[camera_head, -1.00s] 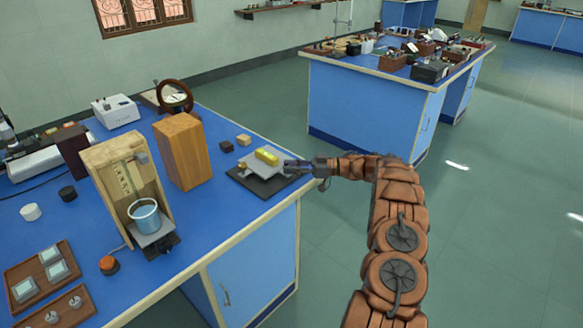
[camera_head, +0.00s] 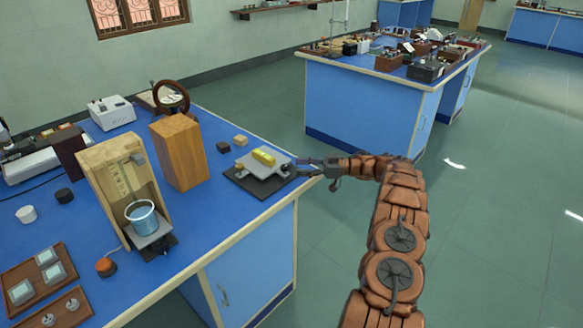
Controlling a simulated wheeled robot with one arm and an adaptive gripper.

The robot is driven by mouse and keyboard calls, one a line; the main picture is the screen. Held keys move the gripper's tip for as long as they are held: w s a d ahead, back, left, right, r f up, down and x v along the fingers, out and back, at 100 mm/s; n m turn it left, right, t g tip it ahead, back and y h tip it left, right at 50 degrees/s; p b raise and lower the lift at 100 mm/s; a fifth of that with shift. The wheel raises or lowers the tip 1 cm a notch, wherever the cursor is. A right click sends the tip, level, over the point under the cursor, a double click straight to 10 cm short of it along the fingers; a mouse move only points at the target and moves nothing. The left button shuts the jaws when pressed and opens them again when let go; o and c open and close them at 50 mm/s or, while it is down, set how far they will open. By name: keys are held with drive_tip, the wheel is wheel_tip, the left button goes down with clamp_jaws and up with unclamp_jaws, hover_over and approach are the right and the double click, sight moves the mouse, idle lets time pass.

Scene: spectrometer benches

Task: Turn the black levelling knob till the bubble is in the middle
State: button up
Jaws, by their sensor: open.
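A small levelling stand lies near the right edge of the blue bench. It has a dark base (camera_head: 256,187), a pale plate (camera_head: 268,170) and a yellow bubble level (camera_head: 263,157) on top. My gripper (camera_head: 298,166) is open at the right side of the stand, its fingers pointing left toward the plate's edge. The black levelling knob is too small to make out near the fingers. I cannot tell whether the fingers touch it. The bubble is too small to see.
A tall wooden block (camera_head: 178,152) and two small cubes stand left of and behind the stand. The bench edge (camera_head: 240,238) runs below my gripper, with open floor to the right.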

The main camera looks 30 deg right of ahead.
drive_tip(key=v, duration=0.7)
drive_tip(key=shift+d, duration=0.1)
idle(0.4)
drive_tip(key=m+t+h+b, duration=0.5)
drive_tip(key=b, duration=2.4)
approach(285, 166)
drive_tip(key=x, duration=0.2)
drive_tip(key=shift+b+x, duration=1.1)
drive_tip(key=shift+x, duration=2.85)
drive_tip(key=shift+f, duration=0.1)
drive_tip(key=shift+c, duration=0.5)
